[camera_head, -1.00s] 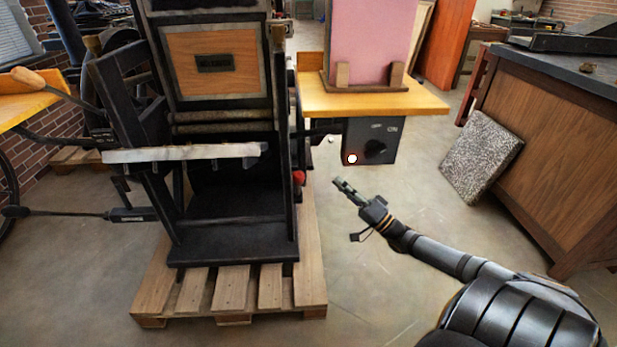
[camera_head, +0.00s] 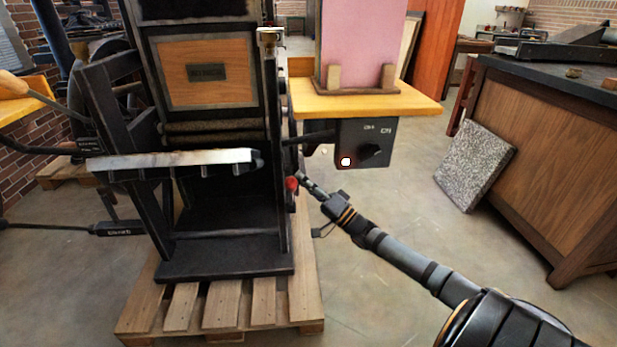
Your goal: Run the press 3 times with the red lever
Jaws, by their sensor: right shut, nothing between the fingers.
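The press (camera_head: 215,262) is a tall black machine with a wooden front panel, standing on a pallet. The red lever shows as a small red knob (camera_head: 292,183) low on the right side of the press; its stem is hard to make out. My right gripper (camera_head: 301,178) is shut and empty, with its fingertips right beside the red knob. Whether they touch it I cannot tell. My left gripper is not in view.
A yellow wooden shelf (camera_head: 425,106) carries a pink panel (camera_head: 360,45). A black switch box (camera_head: 372,150) with a white spot hangs under it. The pallet (camera_head: 222,318) juts out in front. A speckled slab (camera_head: 475,165) leans on a wooden cabinet (camera_head: 560,170).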

